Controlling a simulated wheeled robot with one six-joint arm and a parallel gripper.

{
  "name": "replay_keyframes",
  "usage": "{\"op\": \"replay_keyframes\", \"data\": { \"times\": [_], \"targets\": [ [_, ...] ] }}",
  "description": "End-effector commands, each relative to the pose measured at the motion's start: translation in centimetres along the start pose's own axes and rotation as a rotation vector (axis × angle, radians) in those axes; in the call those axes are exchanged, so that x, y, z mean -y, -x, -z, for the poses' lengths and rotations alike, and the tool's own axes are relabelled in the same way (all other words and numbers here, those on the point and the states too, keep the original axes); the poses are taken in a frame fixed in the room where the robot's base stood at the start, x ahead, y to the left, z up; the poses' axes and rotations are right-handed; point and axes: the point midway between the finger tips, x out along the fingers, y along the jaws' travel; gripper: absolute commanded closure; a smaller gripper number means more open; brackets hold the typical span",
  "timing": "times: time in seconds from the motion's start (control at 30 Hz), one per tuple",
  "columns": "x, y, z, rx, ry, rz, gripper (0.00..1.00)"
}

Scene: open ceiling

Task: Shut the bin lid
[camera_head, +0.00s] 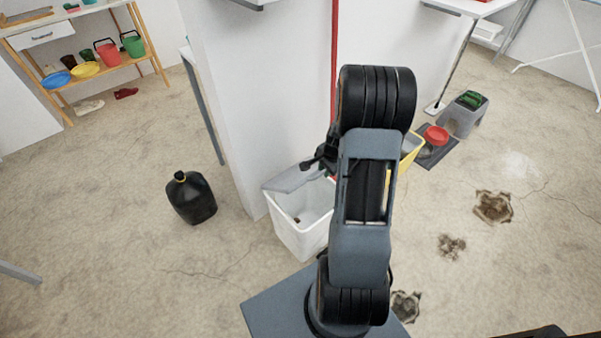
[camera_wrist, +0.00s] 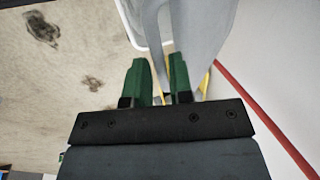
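The white bin (camera_head: 300,230) stands on the floor beside the end of a white wall, left of my arm, and its open top shows the inside. Its grey lid (camera_head: 288,180) is raised and tilted at the back of the bin. My gripper (camera_head: 318,164) is at the lid's right end, partly hidden by my arm. In the wrist view my green fingertips (camera_wrist: 159,62) stand a small gap apart, with a grey strip of the lid (camera_wrist: 205,35) filling the gap. The bin's white rim (camera_wrist: 130,28) shows beyond the left finger.
A yellow bin (camera_head: 411,148) stands just right of my arm. A black jug (camera_head: 191,198) is on the floor to the left. A red pole (camera_head: 334,60) rises behind the gripper.

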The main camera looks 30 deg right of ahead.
Motion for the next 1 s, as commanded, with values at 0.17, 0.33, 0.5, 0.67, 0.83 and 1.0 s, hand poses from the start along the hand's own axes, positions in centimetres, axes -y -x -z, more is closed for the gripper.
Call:
{"op": "replay_keyframes", "data": {
  "times": [0.17, 0.33, 0.5, 0.67, 0.83, 1.0],
  "targets": [
    [0.0, 0.0, 0.0, 0.000, 0.000, 0.000, 0.96],
    [0.0, 0.0, 0.0, 0.000, 0.000, 0.000, 1.00],
    [-0.1, -0.2, 0.0, 0.000, -0.001, 0.003, 1.00],
    [-0.8, -1.1, 0.0, 0.000, -0.001, 0.024, 1.00],
    [-1.4, -1.7, 0.0, 0.000, -0.003, 0.052, 1.00],
    [-2.1, -2.3, 0.0, -0.002, -0.002, 0.079, 1.00]
  ]
}}
